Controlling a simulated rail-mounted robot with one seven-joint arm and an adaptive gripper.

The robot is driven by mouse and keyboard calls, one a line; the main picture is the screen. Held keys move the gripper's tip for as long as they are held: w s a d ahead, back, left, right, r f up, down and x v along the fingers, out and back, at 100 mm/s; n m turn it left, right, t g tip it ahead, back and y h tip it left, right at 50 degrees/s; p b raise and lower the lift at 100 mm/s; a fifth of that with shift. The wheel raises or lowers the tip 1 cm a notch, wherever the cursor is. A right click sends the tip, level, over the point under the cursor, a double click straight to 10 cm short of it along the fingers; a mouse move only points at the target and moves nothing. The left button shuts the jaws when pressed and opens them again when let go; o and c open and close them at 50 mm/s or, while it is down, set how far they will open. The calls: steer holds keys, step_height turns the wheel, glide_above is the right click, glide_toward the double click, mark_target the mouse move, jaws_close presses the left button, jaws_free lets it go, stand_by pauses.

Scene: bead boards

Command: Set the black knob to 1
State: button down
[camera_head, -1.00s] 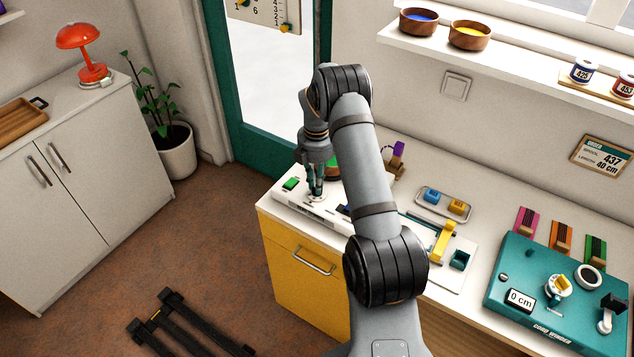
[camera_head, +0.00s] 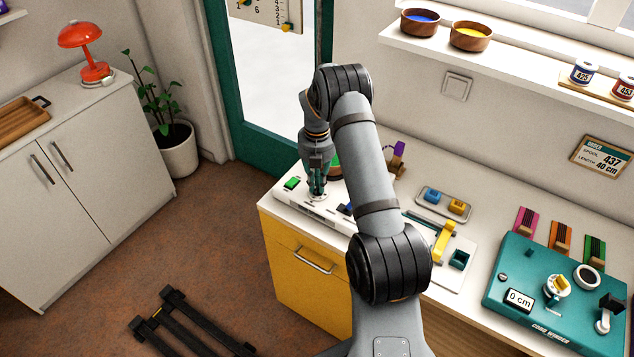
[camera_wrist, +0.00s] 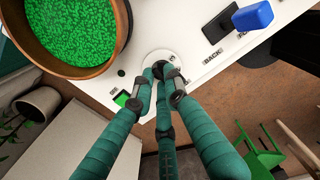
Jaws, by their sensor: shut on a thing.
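My gripper (camera_head: 317,193) points down at the left end of the white worktop, over a white panel (camera_head: 300,206). In the wrist view my gripper (camera_wrist: 161,75) has its teal fingers closed together at a round white dial (camera_wrist: 151,58). The fingers are shut on the black knob at the dial's centre. The fingertips hide nearly all of the knob, and I cannot read its pointer or the number it stands at.
A wooden bowl of green beads (camera_wrist: 75,28) stands close beside the dial. A green piece (camera_wrist: 122,98), a black piece (camera_wrist: 218,25) and a blue block (camera_wrist: 253,15) are also near. A teal cord winder (camera_head: 545,325) sits far right.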

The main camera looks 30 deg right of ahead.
stand_by(0.5)
steer(key=c, duration=1.7)
jaws_free()
steer(key=shift+c, duration=0.2)
steer(key=shift+r, duration=0.15)
step_height(320, 180, up, 12)
step_height(320, 180, down, 12)
steer(key=shift+f, duration=0.2)
steer(key=shift+r, duration=0.1)
